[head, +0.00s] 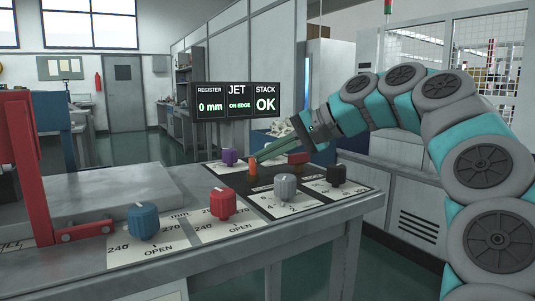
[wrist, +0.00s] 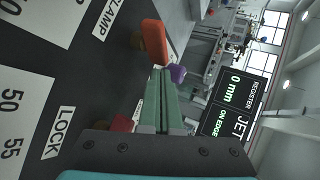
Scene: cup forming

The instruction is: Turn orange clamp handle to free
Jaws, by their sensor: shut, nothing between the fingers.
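The orange clamp handle (head: 252,166) stands on the dark panel at the back of the console. In the wrist view the handle (wrist: 154,42) is just beyond my fingertips, near the "CLAMP" label (wrist: 105,20). My gripper (head: 259,157) reaches in from the right, its green fingers shut together and empty. In the wrist view the fingertips (wrist: 160,70) are close to the handle's near end; I cannot tell whether they touch it. The handle's base is partly hidden in the head view.
A purple knob (head: 229,156) is behind the handle. A dark red knob (head: 298,158), grey knob (head: 285,187) and black knob (head: 336,174) stand to its right. Red (head: 222,203) and blue (head: 143,221) knobs are in front. A display (head: 236,103) rises behind.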

